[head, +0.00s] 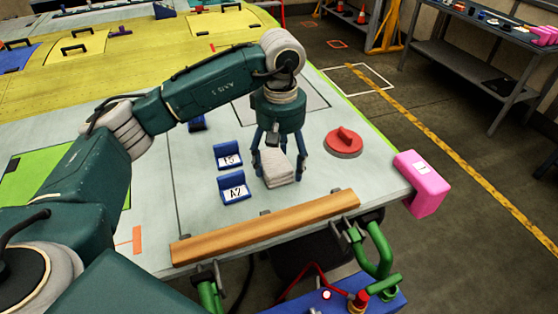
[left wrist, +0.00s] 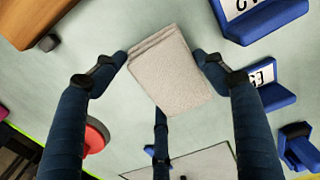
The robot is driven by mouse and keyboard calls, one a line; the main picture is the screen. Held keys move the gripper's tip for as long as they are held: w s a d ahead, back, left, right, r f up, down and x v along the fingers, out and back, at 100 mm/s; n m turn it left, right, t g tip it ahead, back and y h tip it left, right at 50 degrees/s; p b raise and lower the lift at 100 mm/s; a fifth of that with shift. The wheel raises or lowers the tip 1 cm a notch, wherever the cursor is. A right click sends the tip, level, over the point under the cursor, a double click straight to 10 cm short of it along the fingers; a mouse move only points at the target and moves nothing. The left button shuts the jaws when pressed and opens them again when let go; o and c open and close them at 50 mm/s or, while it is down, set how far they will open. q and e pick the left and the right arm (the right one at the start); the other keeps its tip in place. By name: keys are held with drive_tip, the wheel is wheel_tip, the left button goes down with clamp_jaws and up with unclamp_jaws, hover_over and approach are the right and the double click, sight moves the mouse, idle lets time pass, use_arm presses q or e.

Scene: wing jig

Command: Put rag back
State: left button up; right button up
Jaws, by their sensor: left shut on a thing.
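The rag (head: 277,167) is a folded, light grey-beige cloth block at the front part of the wing panel (head: 320,190). My left gripper (head: 275,165) comes down over it from above, with its fingers around it. In the left wrist view the rag (left wrist: 172,72) lies between the fingertips of my left gripper (left wrist: 163,65), which is shut on it. I cannot tell whether the rag touches the panel. My right gripper is not in view.
Blue label stands (head: 234,188) are left of the rag. A red round object (head: 343,143) is to its right. A wooden bar (head: 265,227) runs along the front edge. A pink block (head: 421,182) covers the right corner.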

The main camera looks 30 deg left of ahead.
sight(281, 161)
use_arm(q)
drive_tip(key=o, duration=0.9)
drive_tip(key=shift+o, duration=0.5)
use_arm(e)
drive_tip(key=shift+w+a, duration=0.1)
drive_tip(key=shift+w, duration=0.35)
use_arm(q)
drive_tip(key=shift+r+p, duration=0.3)
drive_tip(key=shift+p, duration=0.15)
wheel_tip(281, 161, up, 6)
drive_tip(key=shift+w+b, duration=0.1)
drive_tip(key=shift+b, duration=1.1)
wheel_tip(281, 161, up, 6)
drive_tip(key=shift+f+p, duration=0.15)
drive_tip(key=shift+p, duration=0.15)
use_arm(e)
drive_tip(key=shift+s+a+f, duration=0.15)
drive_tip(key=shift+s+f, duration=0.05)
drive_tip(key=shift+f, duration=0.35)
